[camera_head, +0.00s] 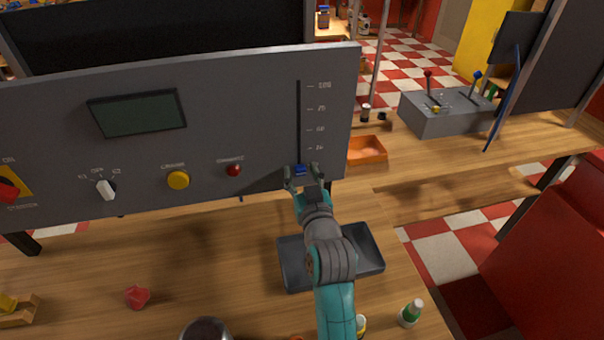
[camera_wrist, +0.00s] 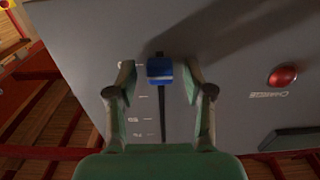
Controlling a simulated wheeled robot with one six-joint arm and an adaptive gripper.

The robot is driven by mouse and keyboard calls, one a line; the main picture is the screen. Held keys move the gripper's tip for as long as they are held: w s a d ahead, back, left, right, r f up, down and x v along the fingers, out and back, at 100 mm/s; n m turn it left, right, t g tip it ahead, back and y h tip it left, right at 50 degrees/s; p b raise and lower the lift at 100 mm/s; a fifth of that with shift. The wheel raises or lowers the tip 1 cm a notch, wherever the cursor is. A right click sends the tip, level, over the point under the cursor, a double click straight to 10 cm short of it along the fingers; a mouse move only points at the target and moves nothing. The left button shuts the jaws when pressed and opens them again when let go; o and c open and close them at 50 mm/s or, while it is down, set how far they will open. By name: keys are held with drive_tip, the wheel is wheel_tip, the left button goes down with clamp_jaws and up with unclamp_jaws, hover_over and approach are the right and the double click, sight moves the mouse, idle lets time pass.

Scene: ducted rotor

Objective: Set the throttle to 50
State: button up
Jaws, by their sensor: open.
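The throttle is a vertical slot (camera_head: 299,120) with a printed scale on the right part of the grey panel (camera_head: 230,120). My gripper (camera_head: 303,173) is at the panel, open, with one finger on each side of the knob. In the wrist view the blue knob (camera_wrist: 160,69) lies between the two spread fingers, with visible gaps on both sides. The scale marks show small beside the slot (camera_wrist: 162,115) there.
The panel also carries a green display (camera_head: 138,113), a white rotary switch (camera_head: 106,188), a yellow button (camera_head: 178,180) and a red button (camera_head: 234,170). A dark tray (camera_head: 290,270) lies on the table under my arm. An orange bin (camera_head: 368,150) stands right of the panel.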

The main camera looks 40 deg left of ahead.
sight(299, 130)
clamp_jaws()
wheel_tip(299, 130, up, 10)
idle(0.4)
unclamp_jaws()
drive_tip(key=v, duration=1.2)
